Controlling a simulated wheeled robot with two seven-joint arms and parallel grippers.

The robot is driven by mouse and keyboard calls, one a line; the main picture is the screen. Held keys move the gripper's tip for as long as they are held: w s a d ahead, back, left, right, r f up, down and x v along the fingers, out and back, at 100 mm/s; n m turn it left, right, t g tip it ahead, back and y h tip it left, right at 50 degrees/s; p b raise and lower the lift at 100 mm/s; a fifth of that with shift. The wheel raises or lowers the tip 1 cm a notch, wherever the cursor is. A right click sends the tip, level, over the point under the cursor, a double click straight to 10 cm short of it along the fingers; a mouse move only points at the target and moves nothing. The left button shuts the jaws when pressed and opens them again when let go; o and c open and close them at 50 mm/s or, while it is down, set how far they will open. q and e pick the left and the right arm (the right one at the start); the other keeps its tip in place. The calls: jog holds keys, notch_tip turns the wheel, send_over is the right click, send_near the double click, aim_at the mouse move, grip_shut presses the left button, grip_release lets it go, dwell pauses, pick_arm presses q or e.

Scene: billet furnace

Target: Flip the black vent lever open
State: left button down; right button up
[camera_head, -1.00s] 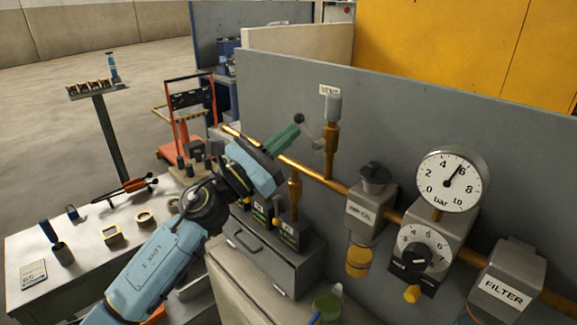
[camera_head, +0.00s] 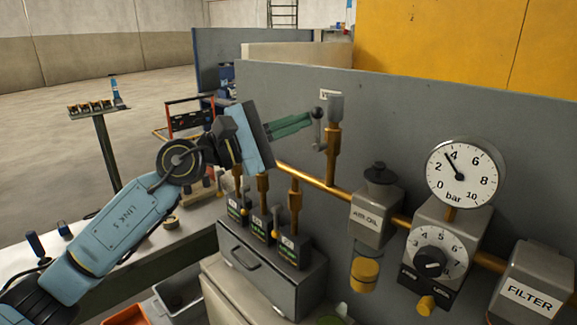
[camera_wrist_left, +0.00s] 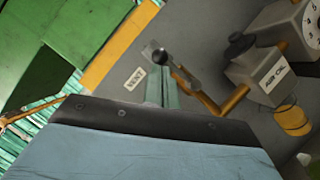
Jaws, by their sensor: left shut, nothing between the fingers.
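The black vent lever is a ball knob (camera_head: 318,112) on a short grey arm, beside the brass vent valve (camera_head: 333,145) with its grey cap. The arm stands nearly upright, knob on top. My left gripper (camera_head: 308,119) comes from the left, its green fingers shut with nothing between them. The fingertips end right beside the knob; I cannot tell whether they touch. In the left wrist view the knob (camera_wrist_left: 160,57) lies just beyond the green fingertips (camera_wrist_left: 161,82). The VENT label (camera_wrist_left: 134,78) shows there; in the head view the valve mostly hides it. My right gripper is not in view.
A brass pipe (camera_head: 300,176) runs along the grey panel to the air-oil unit (camera_head: 374,215), regulator dial (camera_head: 432,258) and filter (camera_head: 530,290). The pressure gauge (camera_head: 463,175) needle points near 4. Several small valves stand above a grey drawer box (camera_head: 275,275) below my gripper.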

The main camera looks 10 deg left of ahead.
pick_arm(q)
jog(key=shift+d+r+m, duration=0.1)
jog(key=shift+d+m, duration=0.05)
jog(key=shift+m, duration=0.25)
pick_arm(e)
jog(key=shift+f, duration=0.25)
